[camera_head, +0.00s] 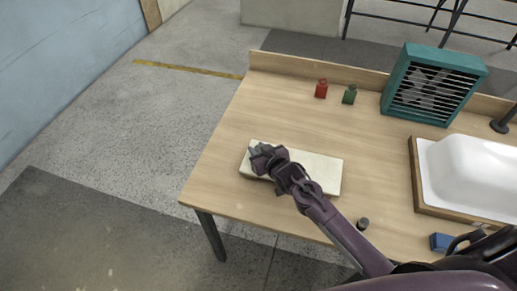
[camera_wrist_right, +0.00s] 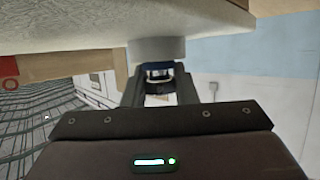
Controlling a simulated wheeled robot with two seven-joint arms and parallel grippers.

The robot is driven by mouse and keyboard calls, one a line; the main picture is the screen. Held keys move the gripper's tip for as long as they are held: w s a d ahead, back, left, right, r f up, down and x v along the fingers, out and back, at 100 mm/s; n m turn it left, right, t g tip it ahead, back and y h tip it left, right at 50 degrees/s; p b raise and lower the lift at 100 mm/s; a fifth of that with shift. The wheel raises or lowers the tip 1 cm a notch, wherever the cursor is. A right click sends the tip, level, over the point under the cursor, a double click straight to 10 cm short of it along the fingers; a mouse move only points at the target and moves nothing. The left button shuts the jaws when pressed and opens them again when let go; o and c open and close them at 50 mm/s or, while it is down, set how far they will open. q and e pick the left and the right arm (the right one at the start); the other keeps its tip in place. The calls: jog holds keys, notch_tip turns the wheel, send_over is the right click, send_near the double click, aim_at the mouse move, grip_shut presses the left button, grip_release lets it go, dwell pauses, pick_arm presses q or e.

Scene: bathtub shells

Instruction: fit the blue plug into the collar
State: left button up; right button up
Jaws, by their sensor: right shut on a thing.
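My right gripper (camera_head: 262,158) is over the left end of a cream slab (camera_head: 318,170) on the table. In the right wrist view my right gripper (camera_wrist_right: 158,82) is shut on a dark piece with a blue band, the blue plug (camera_wrist_right: 158,66). A pale round collar (camera_wrist_right: 157,48) stands out from a light speckled surface right against the plug's blue end. The plug is in line with the collar and seems to touch it; I cannot tell whether any of it is inside. In the head view the gripper hides the plug.
A red bottle (camera_head: 321,88) and a green bottle (camera_head: 349,95) stand at the back of the table. A teal fan box (camera_head: 433,82), a white tub shell (camera_head: 475,170), a blue object (camera_head: 442,242) and a small dark cylinder (camera_head: 363,223) are to the right. The table's left edge is close.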

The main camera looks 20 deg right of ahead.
jog(key=shift+f, duration=0.2)
jog(key=o, duration=1)
jog(key=shift+o, duration=0.2)
jog(key=shift+b+v, duration=0.55)
jog(key=shift+v, duration=3.35)
jog(key=shift+c, duration=0.3)
